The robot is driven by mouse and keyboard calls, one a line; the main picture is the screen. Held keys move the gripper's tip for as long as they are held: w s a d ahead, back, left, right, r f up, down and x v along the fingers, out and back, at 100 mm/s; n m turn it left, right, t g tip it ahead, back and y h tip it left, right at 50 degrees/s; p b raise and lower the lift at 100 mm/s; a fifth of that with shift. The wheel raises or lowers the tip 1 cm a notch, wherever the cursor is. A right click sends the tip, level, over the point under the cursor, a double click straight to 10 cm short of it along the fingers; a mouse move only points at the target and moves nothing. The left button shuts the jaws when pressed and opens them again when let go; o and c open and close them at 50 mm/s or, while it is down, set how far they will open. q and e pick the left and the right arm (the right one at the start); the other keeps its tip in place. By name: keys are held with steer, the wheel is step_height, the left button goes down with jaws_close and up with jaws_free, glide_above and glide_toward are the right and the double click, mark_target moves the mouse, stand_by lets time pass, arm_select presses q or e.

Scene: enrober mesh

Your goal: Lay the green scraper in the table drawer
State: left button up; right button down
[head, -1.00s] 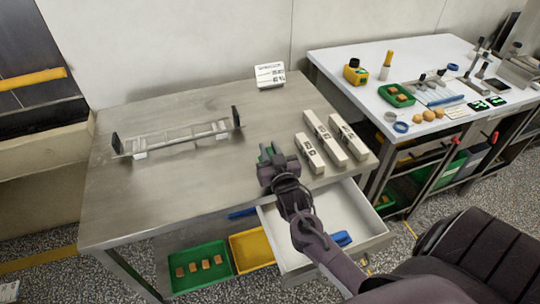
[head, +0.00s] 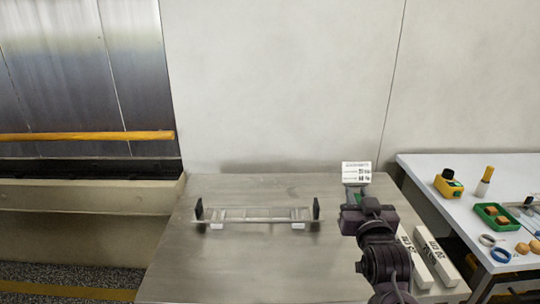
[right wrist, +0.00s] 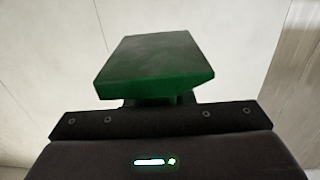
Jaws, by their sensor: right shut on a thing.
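The green scraper (head: 359,198) is in my right gripper (head: 364,210), held over the right part of the steel table (head: 260,270). Only a little green shows past the jaws in the head view. In the right wrist view the scraper's green block (right wrist: 155,65) stands out beyond the dark jaws (right wrist: 155,105), which are shut on it. The table drawer is outside both current views. My left gripper is not in view.
A rack with black end plates (head: 260,216) stands on the table. White labelled bars (head: 418,262) lie right of my right arm. A small white sign (head: 356,172) stands behind the gripper. A side table (head: 450,215) holds a green tray (head: 494,215).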

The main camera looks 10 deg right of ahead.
steer(key=s+a+f+n+y, duration=0.3)
steer(key=s+a+f+y, duration=0.2)
steer(key=s+a+f, duration=0.8)
steer(key=s+a, duration=0.1)
steer(key=s, duration=0.2)
steer(key=shift+s+a+f+t, duration=0.2)
steer(key=shift+f+t, duration=0.1)
steer(key=shift+f, duration=0.1)
